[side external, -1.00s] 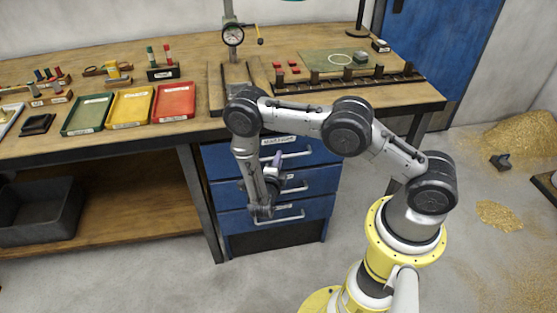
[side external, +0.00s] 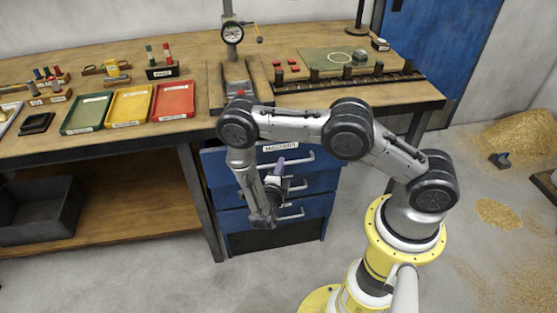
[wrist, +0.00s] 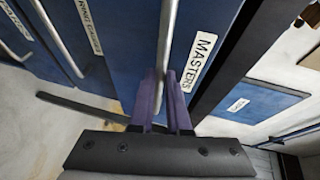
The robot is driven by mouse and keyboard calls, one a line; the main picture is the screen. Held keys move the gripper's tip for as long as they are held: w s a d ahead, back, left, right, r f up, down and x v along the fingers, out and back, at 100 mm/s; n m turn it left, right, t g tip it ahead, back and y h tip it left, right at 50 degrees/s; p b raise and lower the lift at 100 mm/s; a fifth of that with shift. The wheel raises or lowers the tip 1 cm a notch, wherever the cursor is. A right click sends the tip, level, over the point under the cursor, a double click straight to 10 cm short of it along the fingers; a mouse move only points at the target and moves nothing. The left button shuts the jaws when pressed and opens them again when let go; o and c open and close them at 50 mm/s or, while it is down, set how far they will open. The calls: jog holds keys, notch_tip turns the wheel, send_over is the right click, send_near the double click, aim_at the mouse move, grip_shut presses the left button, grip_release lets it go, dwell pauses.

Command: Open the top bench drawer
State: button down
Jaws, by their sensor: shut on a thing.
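The blue top bench drawer (side external: 229,167) is under the right part of the workbench and stands a little forward of the drawers below it. Its front carries a white label and a silver bar handle (side external: 302,163). In the wrist view the drawer front (wrist: 196,88) is labelled "MASTERS", with the handle (wrist: 168,30) running up between my fingers. My gripper (wrist: 163,82) has purple fingers shut on this handle. In the side view my gripper (side external: 279,165) is at the drawer's front, partly hidden by my wrist.
Two more blue drawers with bar handles (side external: 292,213) are below. The wooden benchtop (side external: 205,60) holds green, yellow and red trays (side external: 172,101), a dial gauge (side external: 232,33) and racks. A dark bin (side external: 40,213) sits on the lower shelf. The floor before the drawers is clear.

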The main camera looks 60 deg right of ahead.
jog(key=s+a, duration=1.5)
jog(key=c, duration=0.9)
grip_release()
jog(key=shift+s+a+r, duration=0.2)
jog(key=shift+a+r, duration=0.25)
jog(key=shift+r, duration=0.8)
jog(key=shift+s+a+r, duration=0.15)
jog(key=shift+a+r, duration=0.3)
jog(key=shift+r, duration=0.85)
jog(key=shift+s+a+r, duration=0.2)
jog(key=shift+a+r, duration=0.25)
jog(key=shift+r, duration=0.8)
